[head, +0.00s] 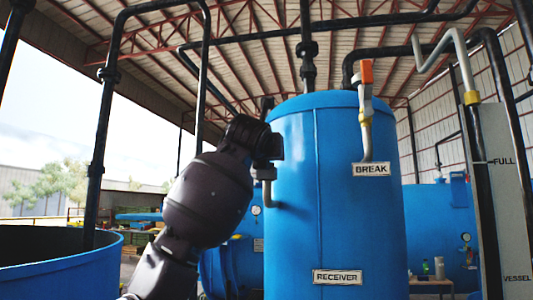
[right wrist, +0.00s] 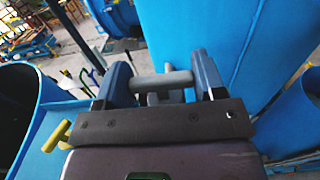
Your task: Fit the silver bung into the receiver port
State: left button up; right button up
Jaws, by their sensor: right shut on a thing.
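My right gripper (head: 266,145) is at the left side of the tall blue receiver tank (head: 335,220), high on its wall. In the right wrist view its two blue-grey fingers are shut on a grey cylindrical piece (right wrist: 164,82), which looks like the silver bung and lies crosswise between them. A grey bent pipe (head: 267,188) shows just below the gripper in the head view, close against the tank; it may be the receiver port. The port opening is hidden, so I cannot tell whether the bung touches it. My left gripper is not in view.
A valve with an orange handle (head: 366,72) stands on a pipe above the BREAK label (head: 371,169). An open blue vat (head: 75,272) is at the left. A yellow handle (right wrist: 57,136) is left of the gripper in the right wrist view. Black pipes run overhead.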

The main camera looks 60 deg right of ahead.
jog(key=o, duration=1)
jog(key=b+v, duration=0.1)
jog(key=v, duration=0.9)
jog(key=shift+s+a, duration=0.2)
jog(key=shift+a, duration=0.15)
jog(key=shift+f, duration=0.1)
